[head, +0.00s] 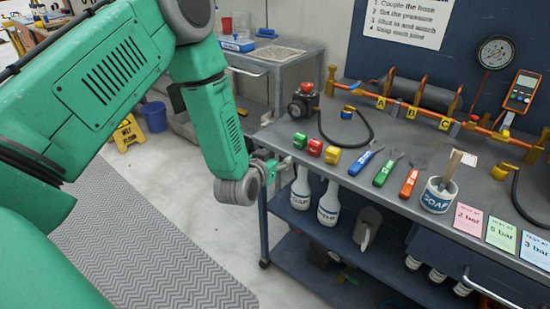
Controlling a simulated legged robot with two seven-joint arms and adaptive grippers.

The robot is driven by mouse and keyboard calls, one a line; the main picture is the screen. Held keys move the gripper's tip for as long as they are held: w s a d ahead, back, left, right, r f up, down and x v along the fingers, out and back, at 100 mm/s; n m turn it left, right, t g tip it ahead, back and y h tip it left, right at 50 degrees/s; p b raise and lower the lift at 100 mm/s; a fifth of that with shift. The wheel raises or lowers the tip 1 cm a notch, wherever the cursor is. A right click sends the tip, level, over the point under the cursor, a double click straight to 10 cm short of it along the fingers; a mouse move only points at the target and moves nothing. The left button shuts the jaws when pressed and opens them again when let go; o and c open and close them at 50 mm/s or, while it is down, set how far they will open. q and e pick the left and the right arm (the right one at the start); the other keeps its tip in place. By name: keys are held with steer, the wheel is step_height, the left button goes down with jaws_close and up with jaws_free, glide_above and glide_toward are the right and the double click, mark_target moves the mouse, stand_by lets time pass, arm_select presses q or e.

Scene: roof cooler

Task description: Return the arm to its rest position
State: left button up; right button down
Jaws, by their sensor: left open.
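My left arm is green and reaches in from the left side of the head view, bending down at the elbow to a grey wrist. My left gripper (281,167) is small in the view, at the left front corner of the workbench (335,172). It is open and I see nothing held in it. Part of it is hidden behind the wrist. The gripper is close to the bench edge; I cannot tell whether it touches. My right gripper is not in view.
Green, red and yellow blocks (315,147) sit near the gripper. Blue, green and orange-handled tools (387,170), a soap cup (439,194) and coloured cards (501,235) lie farther right. Soap bottles (329,204) stand on the lower shelf. A yellow floor sign (127,134) and blue bucket (154,116) stand behind.

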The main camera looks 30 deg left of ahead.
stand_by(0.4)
arm_select(q)
steer(key=s+d+f+m+g+h, duration=0.1)
steer(key=s+d+f+g, duration=0.2)
steer(key=s+f, duration=0.35)
steer(key=s+d+f+m+g+h, duration=0.1)
steer(key=s+d+f+g+h, duration=0.15)
steer(key=s+d+f, duration=0.4)
steer(key=s+f+g, duration=0.1)
steer(key=s+g, duration=0.3)
steer(key=s, duration=0.7)
steer(key=s+a+f+g, duration=0.1)
steer(key=s+g, duration=0.3)
steer(key=s, duration=0.8)
steer(key=shift+f+m+y, duration=0.35)
steer(key=shift+f+m, duration=0.05)
steer(key=shift+f, duration=0.1)
steer(key=shift+a, duration=0.15)
